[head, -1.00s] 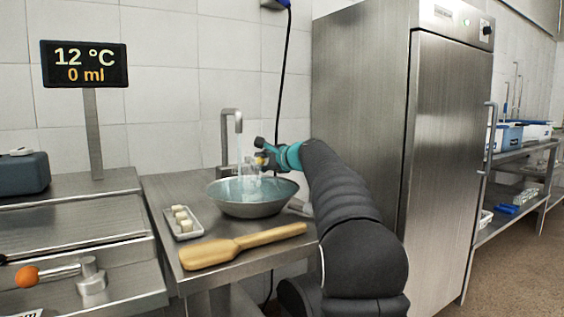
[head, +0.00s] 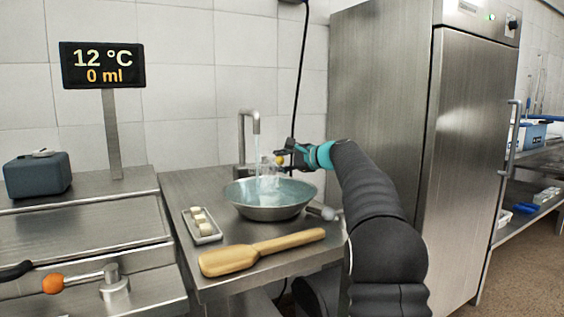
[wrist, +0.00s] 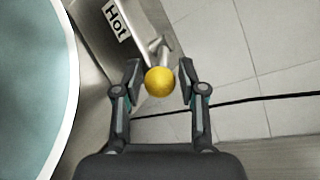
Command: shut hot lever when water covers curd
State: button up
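The hot lever ends in a yellow ball knob (wrist: 159,82) beside a "Hot" label (wrist: 117,22) in the wrist view; the knob also shows small in the head view (head: 280,160). My gripper (wrist: 160,76) has its fingers on either side of the knob, with a small gap each side; it is open. In the head view my gripper (head: 286,155) is behind the bowl, right of the tap (head: 249,130). Water (head: 259,150) runs from the tap into the metal bowl (head: 268,212), which holds bluish water. White curd-like blocks (head: 201,221) lie in a small tray (head: 211,239). No curd is discernible in the bowl.
A display (head: 103,66) reads 12 °C and 0 ml. A wooden paddle (head: 262,252) lies in front of the bowl. A second lever with an orange knob (head: 53,284) is at left. A steel cabinet (head: 390,110) stands at right. The bowl rim (wrist: 74,90) is left of my gripper.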

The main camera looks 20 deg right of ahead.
jog(key=v, duration=1.2)
jog(key=shift+r, duration=0.1)
